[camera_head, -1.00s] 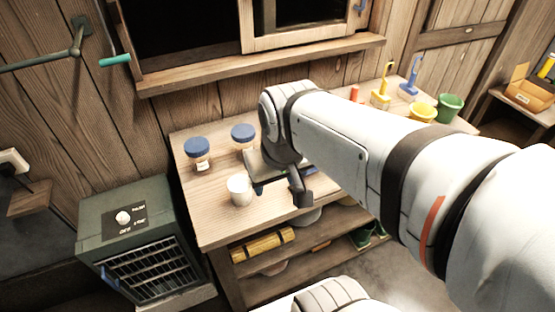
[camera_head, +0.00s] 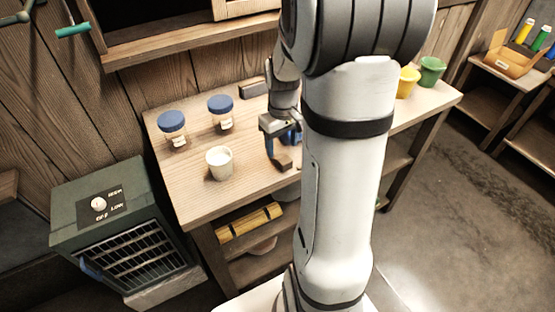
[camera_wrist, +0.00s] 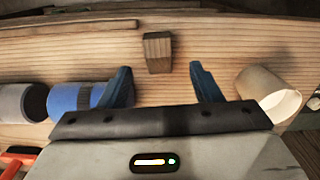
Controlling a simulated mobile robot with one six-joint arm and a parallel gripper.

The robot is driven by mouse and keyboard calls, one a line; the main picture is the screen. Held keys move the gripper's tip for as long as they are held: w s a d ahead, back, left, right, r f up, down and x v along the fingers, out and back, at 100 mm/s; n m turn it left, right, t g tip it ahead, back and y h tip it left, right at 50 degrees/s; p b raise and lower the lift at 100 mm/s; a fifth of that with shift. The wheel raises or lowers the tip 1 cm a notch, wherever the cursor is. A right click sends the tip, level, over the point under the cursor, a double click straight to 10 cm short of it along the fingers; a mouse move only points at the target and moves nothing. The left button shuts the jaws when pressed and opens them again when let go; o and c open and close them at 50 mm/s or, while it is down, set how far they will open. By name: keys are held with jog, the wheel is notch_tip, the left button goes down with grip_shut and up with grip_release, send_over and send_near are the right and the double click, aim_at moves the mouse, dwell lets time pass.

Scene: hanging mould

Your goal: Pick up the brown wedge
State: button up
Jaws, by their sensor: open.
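The brown wedge (camera_wrist: 157,52) lies on the wooden bench in the wrist view, a small block with a dark end. It is ahead of and roughly between my two blue fingertips, apart from both. My gripper (camera_wrist: 168,85) is open and empty. In the head view my gripper (camera_head: 282,138) is over the bench, right of the white cup (camera_head: 218,163). A small brown piece just below it there appears to be the wedge (camera_head: 284,164), partly covered by the gripper.
The cup is also right of my gripper in the wrist view (camera_wrist: 268,92). A blue cylinder (camera_wrist: 75,97) and a grey one lie close on the left. Two blue-lidded jars (camera_head: 172,128) stand behind the cup. A dark block (camera_head: 253,89) sits at the back. Yellow and green pots (camera_head: 431,72) stand right.

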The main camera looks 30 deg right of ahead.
aim_at(282, 157)
notch_tip(282, 157, down, 5)
jog(key=shift+w+d+p, duration=0.1)
jog(key=shift+p, duration=0.25)
jog(key=shift+c, duration=0.2)
jog(key=c, duration=1)
